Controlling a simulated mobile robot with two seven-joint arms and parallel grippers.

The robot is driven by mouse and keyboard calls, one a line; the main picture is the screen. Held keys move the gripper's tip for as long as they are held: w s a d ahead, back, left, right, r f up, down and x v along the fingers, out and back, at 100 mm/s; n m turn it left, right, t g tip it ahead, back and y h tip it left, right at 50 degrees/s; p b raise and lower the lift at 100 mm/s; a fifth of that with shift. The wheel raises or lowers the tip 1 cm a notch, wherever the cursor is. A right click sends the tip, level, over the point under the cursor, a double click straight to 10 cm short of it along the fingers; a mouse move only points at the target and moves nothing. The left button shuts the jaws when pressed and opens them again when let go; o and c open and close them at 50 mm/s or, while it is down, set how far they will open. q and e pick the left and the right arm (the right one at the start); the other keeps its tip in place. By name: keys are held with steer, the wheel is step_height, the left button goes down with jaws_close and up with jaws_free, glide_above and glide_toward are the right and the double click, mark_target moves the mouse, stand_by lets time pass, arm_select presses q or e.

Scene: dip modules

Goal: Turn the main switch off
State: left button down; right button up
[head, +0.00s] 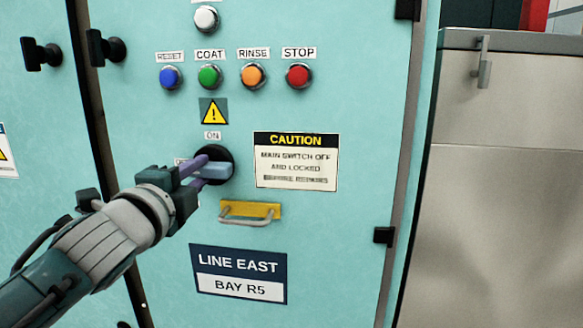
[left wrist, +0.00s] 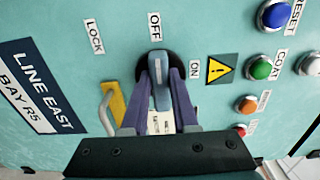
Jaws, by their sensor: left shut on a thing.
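The main switch is a round black base (head: 226,157) with a grey-blue handle (head: 214,171) on the teal cabinet door. The handle lies about level in the head view, in line with the partly hidden label at its left. In the left wrist view the handle (left wrist: 160,92) lines up roughly with the OFF label (left wrist: 154,27). The ON label (head: 212,135) is above the switch. My left gripper (head: 199,170) is shut on the handle, one purple finger on each side. My right gripper is not in view.
A yellow plate with a metal pull handle (head: 250,211) sits just below the switch. A caution sign (head: 296,161) is to the right. Blue, green, orange and red buttons (head: 298,76) are above. A LOCK label (left wrist: 94,36) shows in the left wrist view.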

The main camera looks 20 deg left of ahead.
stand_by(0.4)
arm_select(q)
steer(key=c, duration=0.7)
jaws_free()
steer(key=shift+s, duration=0.2)
steer(key=p+v, duration=0.2)
steer(key=v, duration=0.7)
steer(key=shift+s+p, duration=0.3)
steer(key=shift+p, duration=0.05)
